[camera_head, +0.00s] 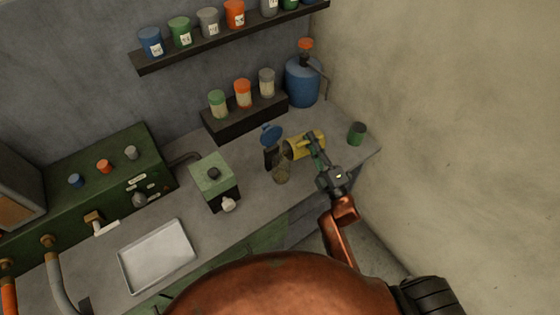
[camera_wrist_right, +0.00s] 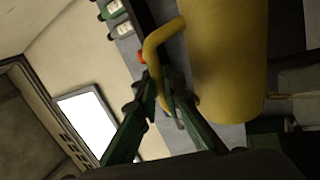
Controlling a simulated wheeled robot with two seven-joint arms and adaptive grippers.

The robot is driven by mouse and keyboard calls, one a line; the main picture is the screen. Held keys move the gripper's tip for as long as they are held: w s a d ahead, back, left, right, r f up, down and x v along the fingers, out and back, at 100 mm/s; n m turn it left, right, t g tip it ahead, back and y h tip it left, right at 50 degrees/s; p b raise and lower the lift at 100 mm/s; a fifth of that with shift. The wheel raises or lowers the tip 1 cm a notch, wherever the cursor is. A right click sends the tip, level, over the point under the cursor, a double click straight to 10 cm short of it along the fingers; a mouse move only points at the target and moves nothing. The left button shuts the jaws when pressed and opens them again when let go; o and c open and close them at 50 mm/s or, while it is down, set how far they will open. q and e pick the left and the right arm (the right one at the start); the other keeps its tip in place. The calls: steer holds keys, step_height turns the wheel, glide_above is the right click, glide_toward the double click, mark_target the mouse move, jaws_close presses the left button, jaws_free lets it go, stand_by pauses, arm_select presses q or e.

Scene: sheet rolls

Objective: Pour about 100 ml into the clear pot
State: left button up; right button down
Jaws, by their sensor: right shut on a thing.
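My right gripper (camera_head: 316,150) is shut on the handle of a yellow jug (camera_head: 300,147). In the right wrist view the jug's handle (camera_wrist_right: 153,52) passes between the green fingers (camera_wrist_right: 165,100), and the yellow body (camera_wrist_right: 225,70) fills the upper right. In the head view the jug looks tilted, with one end toward the left. The clear pot (camera_head: 282,173) stands on the counter just below and left of the jug. Its contents are too small to tell, and I cannot see a stream. My left gripper is not in view.
A dark piece with a blue top (camera_head: 271,135) stands close behind the pot. A green-topped box (camera_head: 213,175) is to the left, and a metal tray (camera_head: 157,257) lies farther left. A dark green cup (camera_head: 356,133) and blue canister (camera_head: 302,83) stand right and behind.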

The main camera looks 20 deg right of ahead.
steer(key=shift+s+a+f+n+y+b, duration=0.15)
steer(key=shift+a+n+y+b, duration=0.25)
steer(key=shift+n, duration=0.4)
stand_by(0.4)
steer(key=m, duration=0.1)
steer(key=d+m+h, duration=0.2)
steer(key=m, duration=0.1)
steer(key=shift+w+d+f, duration=0.25)
steer(key=shift+w+f, duration=0.05)
steer(key=shift+f, duration=0.05)
steer(key=shift+w+d+r+m+h+p, duration=0.1)
steer(key=shift+d+r+m+h+p, duration=0.25)
steer(key=shift+m+p, duration=0.45)
steer(key=shift+f, duration=0.3)
steer(key=shift+d+r+m+h+p, duration=0.1)
steer(key=shift+r+m+h+p, duration=0.15)
steer(key=shift+m+p, duration=0.2)
steer(key=shift+w+d+f+m, duration=0.15)
steer(key=shift+d+f+m, duration=0.1)
steer(key=shift+m, duration=0.1)
steer(key=shift+w+d+f+m+h+p, duration=0.15)
steer(key=shift+f+m+h, duration=0.1)
steer(key=shift+f+m, duration=0.2)
steer(key=shift+d+f+m+h+p, duration=0.15)
steer(key=shift+f+m+h, duration=0.15)
steer(key=shift+m, duration=0.15)
